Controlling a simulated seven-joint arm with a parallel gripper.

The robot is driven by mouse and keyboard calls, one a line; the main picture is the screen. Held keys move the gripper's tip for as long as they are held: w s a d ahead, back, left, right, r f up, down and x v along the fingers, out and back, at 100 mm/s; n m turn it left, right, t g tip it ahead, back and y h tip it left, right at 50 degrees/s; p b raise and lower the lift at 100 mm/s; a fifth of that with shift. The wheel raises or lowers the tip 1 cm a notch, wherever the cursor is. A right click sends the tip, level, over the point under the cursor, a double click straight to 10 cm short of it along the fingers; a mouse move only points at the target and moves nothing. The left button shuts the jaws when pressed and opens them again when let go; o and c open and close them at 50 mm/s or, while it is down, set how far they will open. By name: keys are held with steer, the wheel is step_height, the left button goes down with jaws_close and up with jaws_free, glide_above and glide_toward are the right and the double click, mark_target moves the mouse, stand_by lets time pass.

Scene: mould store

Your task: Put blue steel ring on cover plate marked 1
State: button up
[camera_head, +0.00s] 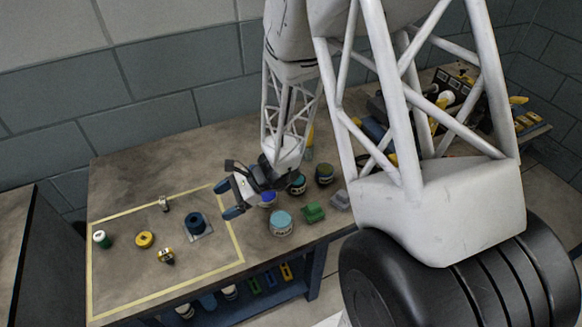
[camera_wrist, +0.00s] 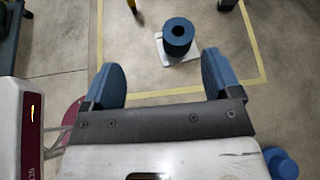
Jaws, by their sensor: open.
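A thick dark blue ring (camera_head: 196,222) with a centre hole sits on a pale square plate (camera_head: 206,235) inside the yellow-taped area. In the wrist view the blue ring (camera_wrist: 178,38) covers most of the plate (camera_wrist: 172,60), whose corners show around it. No number can be read on the plate. My gripper (camera_head: 228,200) is open and empty, right of and above the ring, near the right tape line. In the wrist view my gripper (camera_wrist: 162,76) has its blue fingers wide apart, with the ring beyond them and nothing between them.
Inside the tape lie a green-white spool (camera_head: 101,239), a yellow ring (camera_head: 145,240), a yellow-black piece (camera_head: 166,256) and a small metal piece (camera_head: 163,203). A teal tin (camera_head: 281,224), green block (camera_head: 313,211) and dark jar (camera_head: 324,174) stand right of the tape.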

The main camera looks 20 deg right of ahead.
steer(key=s+d+r+n+h, duration=0.3)
steer(key=s+r+n+h, duration=0.1)
steer(key=s+r, duration=0.3)
steer(key=s+d+r+n+t+h, duration=0.1)
steer(key=s+d+r+n+h, duration=0.3)
steer(key=s+r+n, duration=0.3)
steer(key=s+d+r+n+h, duration=0.3)
steer(key=s+r+n+h, duration=0.2)
steer(key=r, duration=0.9)
steer(key=s+n, duration=0.1)
steer(key=s, duration=0.1)
steer(key=shift+s+d+r, duration=0.3)
steer(key=shift+r, duration=0.05)
